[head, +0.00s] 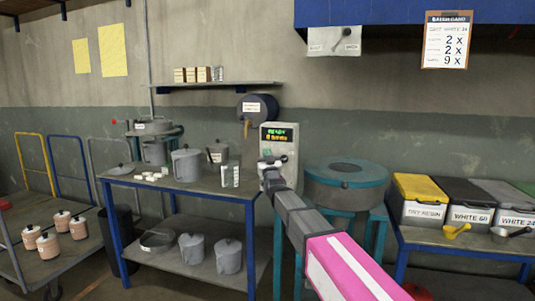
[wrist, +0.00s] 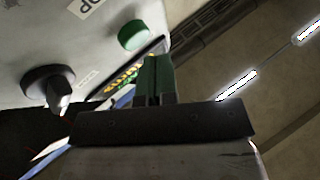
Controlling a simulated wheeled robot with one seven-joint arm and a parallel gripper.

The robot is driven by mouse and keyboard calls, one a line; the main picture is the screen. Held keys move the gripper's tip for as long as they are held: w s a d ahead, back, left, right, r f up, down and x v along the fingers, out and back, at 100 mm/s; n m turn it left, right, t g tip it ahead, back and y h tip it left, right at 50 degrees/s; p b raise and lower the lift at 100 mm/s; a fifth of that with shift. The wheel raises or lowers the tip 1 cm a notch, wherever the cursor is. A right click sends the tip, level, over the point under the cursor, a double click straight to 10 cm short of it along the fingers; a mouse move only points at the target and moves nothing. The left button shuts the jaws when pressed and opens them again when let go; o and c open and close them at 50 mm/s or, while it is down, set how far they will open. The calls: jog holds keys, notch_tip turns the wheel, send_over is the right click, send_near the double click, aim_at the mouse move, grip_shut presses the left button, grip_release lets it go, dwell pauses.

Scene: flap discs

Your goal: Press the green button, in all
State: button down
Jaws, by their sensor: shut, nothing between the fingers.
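A grey control box (head: 287,136) with a small lit display (head: 276,134) stands at the right end of the workbench. In the wrist view the green button (wrist: 133,35) is a round cap on the pale box face, beside the display. A black knob (wrist: 48,88) sits on the same face. My gripper (head: 268,163) is in front of the lower part of the box and hides some of it. In the wrist view my gripper (wrist: 156,62) is shut and empty, its fingertips near the display edge and visibly apart from the green button.
The workbench (head: 200,185) holds pots and white blocks. A round drum machine (head: 346,180) stands right of the box. Lidded bins (head: 420,207) line the right table. A batch card (head: 447,40) showing 2 x, 2 x, 9 x hangs above. A trolley (head: 45,270) stands left.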

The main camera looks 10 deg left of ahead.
jog(key=shift+w, duration=0.4)
